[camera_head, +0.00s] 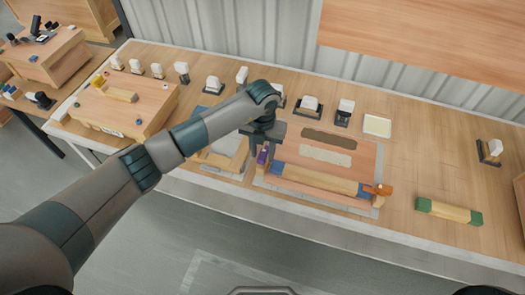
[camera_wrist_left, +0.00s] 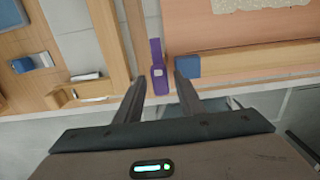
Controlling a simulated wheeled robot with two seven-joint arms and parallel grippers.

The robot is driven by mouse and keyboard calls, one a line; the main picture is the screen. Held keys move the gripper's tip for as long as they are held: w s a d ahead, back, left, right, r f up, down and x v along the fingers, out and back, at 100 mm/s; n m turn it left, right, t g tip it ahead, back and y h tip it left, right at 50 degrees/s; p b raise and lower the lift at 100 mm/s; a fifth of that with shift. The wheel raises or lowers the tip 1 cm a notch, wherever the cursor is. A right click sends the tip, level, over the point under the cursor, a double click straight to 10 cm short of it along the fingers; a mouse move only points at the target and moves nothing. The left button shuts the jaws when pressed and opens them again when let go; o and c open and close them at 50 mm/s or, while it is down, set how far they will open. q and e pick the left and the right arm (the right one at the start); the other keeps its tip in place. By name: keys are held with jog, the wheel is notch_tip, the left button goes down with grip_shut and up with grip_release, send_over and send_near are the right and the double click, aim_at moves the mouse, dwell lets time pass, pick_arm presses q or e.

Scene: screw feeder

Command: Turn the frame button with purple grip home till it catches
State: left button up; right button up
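The purple grip (camera_head: 262,157) is a small upright piece at the left end of the frame's front bar (camera_head: 318,180). It also shows in the left wrist view (camera_wrist_left: 159,82), with a pale square on its face. My left gripper (camera_head: 261,148) hangs right over it, pointing down. In the left wrist view, its two fingers (camera_wrist_left: 158,86) are apart, one on each side of the purple grip, with visible gaps. The gripper hides part of the frame's left side in the head view. My right gripper is not in view.
An orange grip (camera_head: 378,190) sits at the bar's right end. A green-ended wooden block (camera_head: 448,211) lies further right. A grey panel (camera_head: 228,146) in a wooden tray is left of the frame. Several white-topped blocks line the table's back. The table right of the frame is mostly clear.

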pick_arm(q)
grip_shut()
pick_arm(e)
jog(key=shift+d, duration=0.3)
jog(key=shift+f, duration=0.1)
